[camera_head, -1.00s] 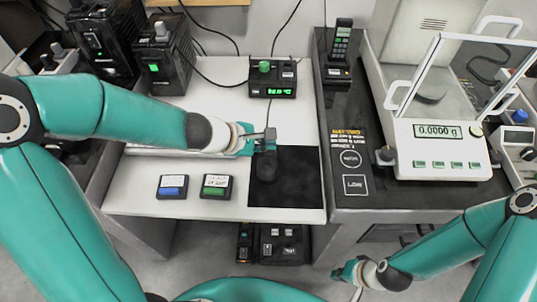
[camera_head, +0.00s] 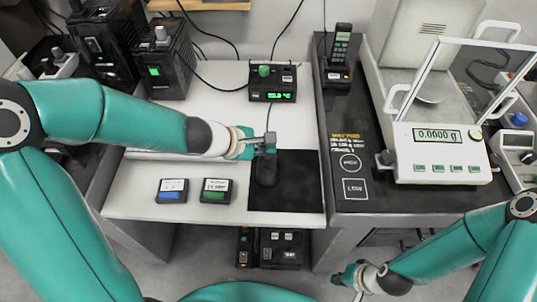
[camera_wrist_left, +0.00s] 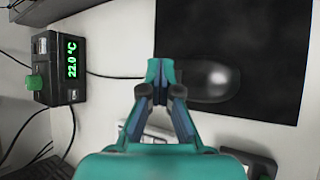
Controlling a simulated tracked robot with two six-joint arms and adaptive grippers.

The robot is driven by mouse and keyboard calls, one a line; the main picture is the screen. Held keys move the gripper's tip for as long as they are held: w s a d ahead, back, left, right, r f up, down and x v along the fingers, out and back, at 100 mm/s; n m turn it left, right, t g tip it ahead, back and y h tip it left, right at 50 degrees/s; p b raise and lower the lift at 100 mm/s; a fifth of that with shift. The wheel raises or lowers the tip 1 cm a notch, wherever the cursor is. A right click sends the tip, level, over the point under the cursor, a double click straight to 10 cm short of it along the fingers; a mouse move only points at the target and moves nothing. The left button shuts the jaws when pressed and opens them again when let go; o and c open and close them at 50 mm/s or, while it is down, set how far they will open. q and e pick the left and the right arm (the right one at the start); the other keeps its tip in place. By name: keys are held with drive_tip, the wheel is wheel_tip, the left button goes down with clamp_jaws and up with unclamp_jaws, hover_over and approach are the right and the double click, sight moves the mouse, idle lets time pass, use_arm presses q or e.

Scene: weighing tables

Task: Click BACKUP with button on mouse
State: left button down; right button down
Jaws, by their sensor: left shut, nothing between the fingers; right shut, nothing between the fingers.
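The dark mouse (camera_head: 267,172) lies on the black mouse pad (camera_head: 300,181) at the right side of the white table. My left gripper (camera_head: 270,144) is shut and empty at the mouse's far end. In the left wrist view the shut left fingertips (camera_wrist_left: 160,68) are beside the mouse (camera_wrist_left: 215,80), overlapping its left end in the picture; I cannot tell whether they touch. My right gripper (camera_head: 343,274) is low in front of the dark table, shut and empty. I can read no BACKUP label or screen pointer in these views.
Two small boxes, one blue-marked (camera_head: 172,191) and one green-marked (camera_head: 216,191), lie left of the pad. A control box with a green knob (camera_head: 272,82) stands behind; its display reads 22.0 °C in the wrist view (camera_wrist_left: 55,70). A balance (camera_head: 440,152) stands at right.

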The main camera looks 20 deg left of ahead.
sight(266, 157)
use_arm(q)
drive_tip(key=shift+f, duration=0.1)
drive_tip(key=shift+f+b, duration=0.3)
drive_tip(key=shift+b, duration=0.15)
drive_tip(key=shift+f+b, duration=0.35)
drive_tip(key=shift+b, duration=0.1)
idle(0.8)
drive_tip(key=shift+r, duration=0.15)
drive_tip(key=shift+r+p, duration=0.65)
drive_tip(key=shift+p, duration=0.05)
wheel_tip(266, 157, up, 5)
drive_tip(key=p, duration=0.4)
drive_tip(key=shift+p, duration=0.35)
idle(0.5)
